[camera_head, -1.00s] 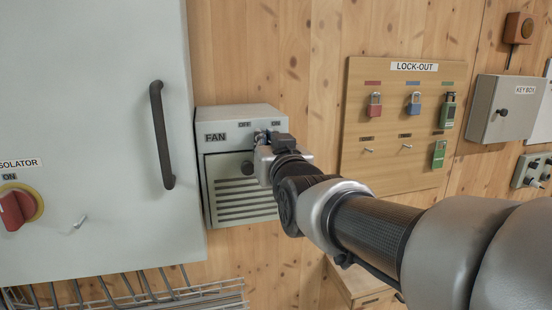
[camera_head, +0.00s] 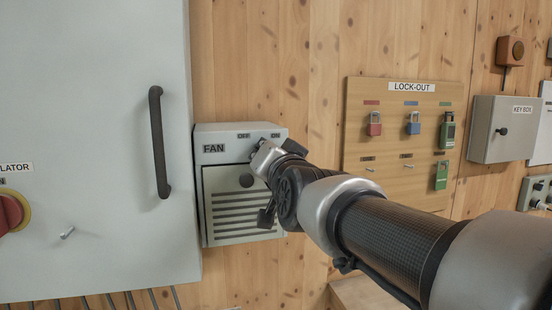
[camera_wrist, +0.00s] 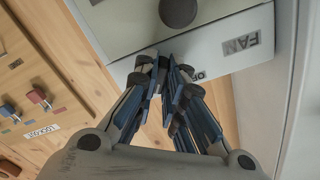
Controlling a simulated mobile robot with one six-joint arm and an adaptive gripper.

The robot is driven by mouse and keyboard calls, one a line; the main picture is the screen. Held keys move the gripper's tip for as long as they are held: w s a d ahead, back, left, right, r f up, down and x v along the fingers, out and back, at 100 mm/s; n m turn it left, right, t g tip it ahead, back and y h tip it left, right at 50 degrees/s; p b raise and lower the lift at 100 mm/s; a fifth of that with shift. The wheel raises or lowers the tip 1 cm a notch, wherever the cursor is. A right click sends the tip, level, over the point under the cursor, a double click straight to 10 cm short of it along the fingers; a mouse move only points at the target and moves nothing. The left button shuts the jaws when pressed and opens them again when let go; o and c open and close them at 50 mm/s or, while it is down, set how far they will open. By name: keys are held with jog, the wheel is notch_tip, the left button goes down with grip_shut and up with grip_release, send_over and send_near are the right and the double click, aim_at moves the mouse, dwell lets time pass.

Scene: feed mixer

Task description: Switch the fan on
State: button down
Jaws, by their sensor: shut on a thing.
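The fan box (camera_head: 222,157) is a pale grey unit labelled FAN, with OFF and ON labels along its top edge, a dark round knob and a louvred front. It also shows upside down in the wrist view (camera_wrist: 215,30). My gripper (camera_head: 260,151) is at the upper front of the box, below the OFF and ON labels. In the wrist view my gripper (camera_wrist: 164,62) has its blue-and-dark fingers close together at the box, beside the partly covered OFF label. It is shut on the fan switch, which the fingers hide, so its position cannot be read.
A large grey cabinet (camera_head: 95,130) with a black handle (camera_head: 159,140) stands close left of the fan box. A lock-out board (camera_head: 385,185) with padlocks and a key box (camera_head: 488,145) hang to the right. Bare wooden wall lies between box and board.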

dwell(0.3)
jog(key=c, duration=1.7)
grip_release()
jog(key=v, duration=1.2)
